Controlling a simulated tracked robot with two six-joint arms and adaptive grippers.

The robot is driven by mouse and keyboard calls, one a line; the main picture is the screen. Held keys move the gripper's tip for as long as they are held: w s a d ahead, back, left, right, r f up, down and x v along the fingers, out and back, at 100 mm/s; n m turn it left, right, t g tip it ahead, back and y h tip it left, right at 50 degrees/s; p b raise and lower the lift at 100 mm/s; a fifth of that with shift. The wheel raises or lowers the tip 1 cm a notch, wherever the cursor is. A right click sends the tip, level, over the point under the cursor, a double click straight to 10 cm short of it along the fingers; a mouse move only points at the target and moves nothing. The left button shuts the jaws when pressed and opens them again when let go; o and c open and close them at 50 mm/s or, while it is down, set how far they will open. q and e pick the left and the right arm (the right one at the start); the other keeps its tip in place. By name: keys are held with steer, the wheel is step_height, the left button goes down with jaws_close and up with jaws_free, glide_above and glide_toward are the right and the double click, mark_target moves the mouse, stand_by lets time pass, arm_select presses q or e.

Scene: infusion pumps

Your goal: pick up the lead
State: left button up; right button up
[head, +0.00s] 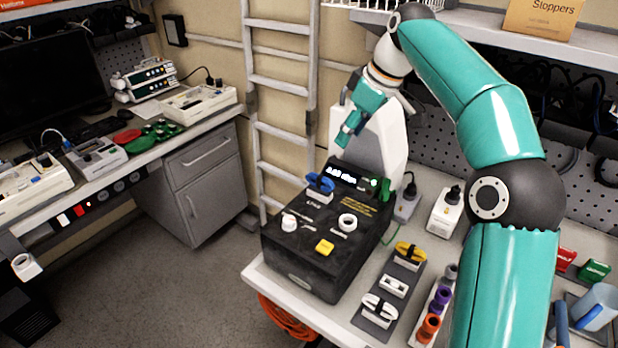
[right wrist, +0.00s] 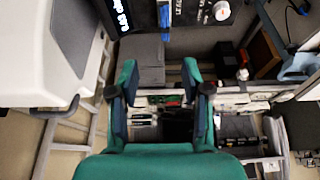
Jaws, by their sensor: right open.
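Which lead the task means cannot be told. A coiled blue lead (head: 320,183) lies at the back left of the top of a black console (head: 318,262). A green lead (head: 384,188) hangs at the console's back right. A yellow coiled lead (head: 410,253) and a white one (head: 380,307) sit on a grey strip on the bench. My right gripper (head: 346,134) is open and empty, in the air above and behind the console. In the right wrist view its two fingers (right wrist: 158,97) stand apart with nothing between them. My left gripper is in neither view.
A white upright unit (head: 372,145) stands close behind the console, next to my right gripper. A grey ladder (head: 282,86) leans at the wall. A tray of coloured rolls (head: 431,325) is on the bench. Open floor (head: 190,290) lies left of the bench.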

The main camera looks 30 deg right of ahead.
steer(key=b, duration=0.1)
glide_toward(322, 176)
steer(key=x, duration=0.5)
steer(key=shift+w+d, duration=0.1)
steer(key=shift+w, duration=0.15)
steer(key=shift+x, duration=3)
steer(key=shift+s, duration=0.2)
jaws_close()
